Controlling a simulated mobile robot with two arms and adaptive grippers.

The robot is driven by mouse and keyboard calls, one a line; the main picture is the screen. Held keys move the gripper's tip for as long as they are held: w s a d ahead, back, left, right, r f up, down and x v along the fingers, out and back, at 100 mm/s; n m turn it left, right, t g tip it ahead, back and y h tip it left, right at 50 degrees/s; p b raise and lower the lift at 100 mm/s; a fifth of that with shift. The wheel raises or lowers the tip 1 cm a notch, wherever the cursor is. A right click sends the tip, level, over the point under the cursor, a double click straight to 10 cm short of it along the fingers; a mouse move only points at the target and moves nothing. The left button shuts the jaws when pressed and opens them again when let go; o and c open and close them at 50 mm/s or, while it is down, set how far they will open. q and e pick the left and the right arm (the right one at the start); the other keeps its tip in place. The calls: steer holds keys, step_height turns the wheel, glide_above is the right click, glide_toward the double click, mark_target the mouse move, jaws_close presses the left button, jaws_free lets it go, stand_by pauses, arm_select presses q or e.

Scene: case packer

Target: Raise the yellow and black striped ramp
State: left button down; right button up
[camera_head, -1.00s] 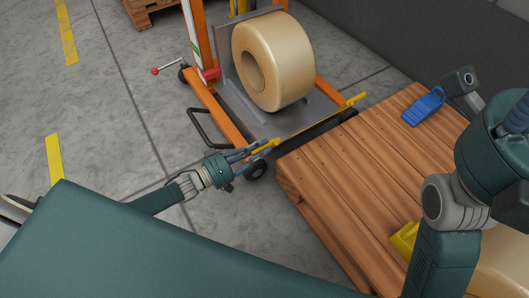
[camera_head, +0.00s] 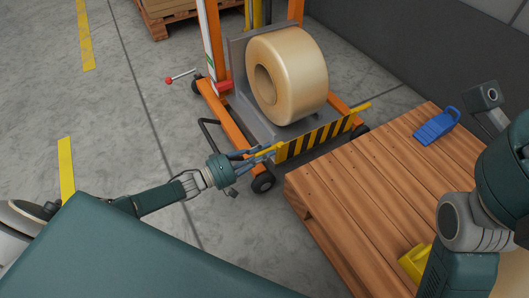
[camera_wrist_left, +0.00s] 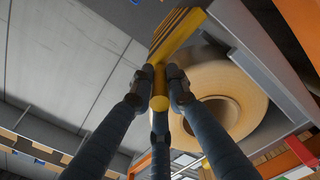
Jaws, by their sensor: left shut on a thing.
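The yellow and black striped ramp (camera_head: 318,138) runs along the near edge of the lift's grey platform, its striped face turned up towards me in the head view. My left gripper (camera_head: 266,153) is shut on the yellow bar at the ramp's left end. In the left wrist view, the fingers (camera_wrist_left: 160,88) close around this yellow bar (camera_wrist_left: 160,103), and part of the ramp (camera_wrist_left: 178,32) shows beyond it. A large tan roll (camera_head: 290,75) stands on the platform behind the ramp. My right gripper is not in view; only parts of that arm show at the right.
A wooden pallet deck (camera_head: 345,190) lies close to the ramp at the right. A blue wedge (camera_head: 437,127) and a yellow wedge (camera_head: 414,262) sit on it. The orange lift frame (camera_head: 225,120) stands left of the roll. Floor at the left is clear.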

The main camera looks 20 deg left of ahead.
arm_select(q)
steer(key=shift+w+a, duration=0.1)
steer(key=shift+a, duration=0.1)
steer(key=c, duration=1.7)
jaws_free()
steer(key=shift+d, duration=0.1)
steer(key=v, duration=1.2)
